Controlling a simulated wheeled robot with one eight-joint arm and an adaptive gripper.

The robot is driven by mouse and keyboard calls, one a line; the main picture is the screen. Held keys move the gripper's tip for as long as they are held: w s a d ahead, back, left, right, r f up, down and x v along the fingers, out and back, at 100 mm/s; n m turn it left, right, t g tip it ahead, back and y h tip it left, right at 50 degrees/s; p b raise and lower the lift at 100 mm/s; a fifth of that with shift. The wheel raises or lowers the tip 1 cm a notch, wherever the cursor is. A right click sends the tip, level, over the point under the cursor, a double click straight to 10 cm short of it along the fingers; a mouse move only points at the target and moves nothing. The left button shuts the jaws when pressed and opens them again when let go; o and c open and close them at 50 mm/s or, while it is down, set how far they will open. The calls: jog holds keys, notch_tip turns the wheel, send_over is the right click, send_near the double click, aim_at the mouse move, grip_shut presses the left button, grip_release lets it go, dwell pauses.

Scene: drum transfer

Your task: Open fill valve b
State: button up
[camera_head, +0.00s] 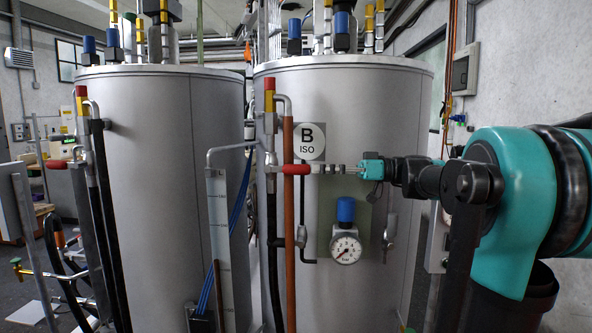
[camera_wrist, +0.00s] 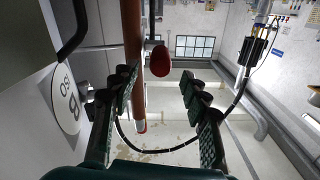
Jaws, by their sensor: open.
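Tank B (camera_head: 345,100) is a grey drum with a round "B ISO" label (camera_head: 308,140), which also shows in the wrist view (camera_wrist: 66,100). A red valve handle (camera_head: 296,169) lies level just below the label, in front of the copper-coloured pipe (camera_head: 288,230). In the wrist view the rounded red handle end (camera_wrist: 160,61) appears between the fingertips, beyond them. My gripper (camera_head: 326,169) reaches in from the right with its fingertips close to the handle. Its two fingers (camera_wrist: 160,82) are spread apart, with nothing held. Contact with the handle cannot be told.
A pressure gauge with a blue cap (camera_head: 346,247) sits below my gripper. A second grey tank (camera_head: 165,180) stands at left with its own red handle (camera_head: 56,164). The copper pipe (camera_wrist: 132,35) runs close to my left finger in the wrist view.

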aim_at(285, 168)
jog(key=a, duration=0.7)
jog(key=shift+w+a, duration=0.1)
jog(key=shift+a, duration=0.05)
grip_shut()
